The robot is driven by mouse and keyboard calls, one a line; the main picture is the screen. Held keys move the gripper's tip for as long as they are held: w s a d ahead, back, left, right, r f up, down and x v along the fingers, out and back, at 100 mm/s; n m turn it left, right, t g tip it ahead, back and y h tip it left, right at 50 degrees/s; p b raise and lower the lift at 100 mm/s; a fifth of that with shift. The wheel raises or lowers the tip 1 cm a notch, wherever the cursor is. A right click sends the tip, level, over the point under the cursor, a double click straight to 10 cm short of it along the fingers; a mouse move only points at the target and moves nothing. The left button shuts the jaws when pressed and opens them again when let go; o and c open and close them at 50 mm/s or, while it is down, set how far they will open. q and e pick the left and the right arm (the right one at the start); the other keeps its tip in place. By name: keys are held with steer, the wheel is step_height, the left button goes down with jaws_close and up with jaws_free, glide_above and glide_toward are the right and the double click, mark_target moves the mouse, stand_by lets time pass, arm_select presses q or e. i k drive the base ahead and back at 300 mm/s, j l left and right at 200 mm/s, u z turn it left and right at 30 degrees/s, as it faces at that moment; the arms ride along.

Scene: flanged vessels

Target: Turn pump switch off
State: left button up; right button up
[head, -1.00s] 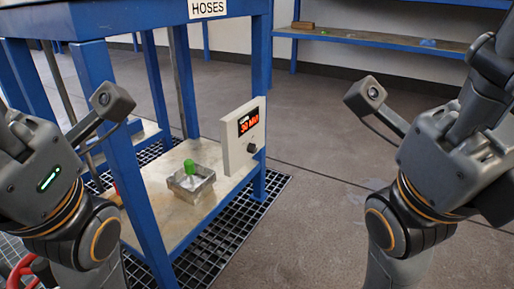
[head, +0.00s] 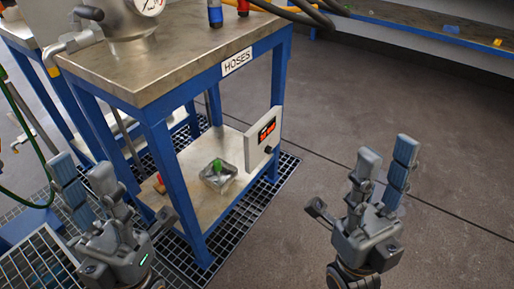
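A pale panel box (head: 258,148) with a lit red display is fixed at the right side of the blue table's lower level. A small dark knob (head: 268,150) sits on its face below the display. I cannot tell the knob's setting. Which of these is the pump switch is not marked legibly. My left gripper (head: 82,168) is open and empty, left of the table. My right gripper (head: 387,150) is open and empty, right of the panel and apart from it.
The blue-framed table (head: 180,60) with a HOSES label carries a metal vessel (head: 125,18) with a gauge and hose ends on top. Its legs and edge stand between my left gripper and the shelf. Black floor grating (head: 240,215) lies underneath. The floor to the right is clear.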

mark_target(268, 149)
steer(key=i+l+u, duration=0.15)
steer(key=l+u, duration=0.3)
steer(key=i+l+u, duration=0.1)
steer(key=l+u, duration=0.3)
steer(key=i+l+u, duration=0.2)
steer(key=l, duration=1.75)
steer(key=k+l+u, duration=0.2)
steer(key=l, duration=1.75)
